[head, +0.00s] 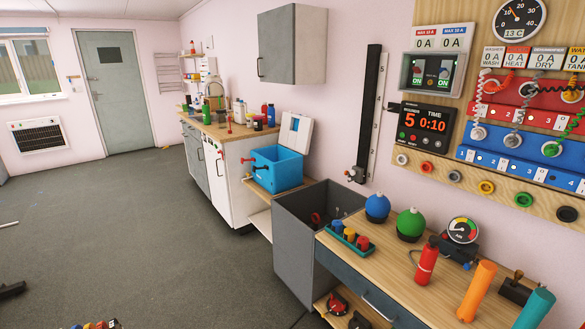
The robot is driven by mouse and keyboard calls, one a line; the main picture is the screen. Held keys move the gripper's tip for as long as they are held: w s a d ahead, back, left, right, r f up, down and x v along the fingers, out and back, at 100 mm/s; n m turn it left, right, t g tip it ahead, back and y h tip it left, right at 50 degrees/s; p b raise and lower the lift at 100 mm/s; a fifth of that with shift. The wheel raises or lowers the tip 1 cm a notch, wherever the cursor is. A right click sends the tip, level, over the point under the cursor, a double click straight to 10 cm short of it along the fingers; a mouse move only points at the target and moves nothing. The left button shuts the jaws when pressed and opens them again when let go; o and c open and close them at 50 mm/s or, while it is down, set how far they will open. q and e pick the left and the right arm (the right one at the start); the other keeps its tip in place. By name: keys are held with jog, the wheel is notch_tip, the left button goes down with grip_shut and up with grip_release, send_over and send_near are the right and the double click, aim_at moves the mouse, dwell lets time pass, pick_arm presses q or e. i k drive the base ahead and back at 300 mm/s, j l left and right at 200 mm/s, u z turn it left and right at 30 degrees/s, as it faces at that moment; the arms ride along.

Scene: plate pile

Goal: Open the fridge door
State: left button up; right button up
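No thing in the head view is plainly a fridge. A white-fronted unit (217,184) stands under the wooden counter along the wall, with a small dark handle on its front; its front looks shut. I cannot tell if it is the fridge. A blue box (277,171) with a raised white lid (296,133) sits on a low wooden shelf beside it, like a cool box.
A grey open-topped bin (293,250) and a wooden workbench (395,275) with bottles and gauges stand at the right. A grey wall cabinet (291,45) hangs above. A grey-green room door (114,92) is shut at the back. The floor (130,225) at left is mostly clear.

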aim_at(221, 182)
jog(key=i+j, duration=0.25)
jog(key=i, duration=0.25)
jog(key=i+j, duration=0.25)
jog(key=i, duration=0.3)
jog(key=i+j+z, duration=0.1)
jog(key=i+j, duration=0.15)
jog(key=i, duration=0.25)
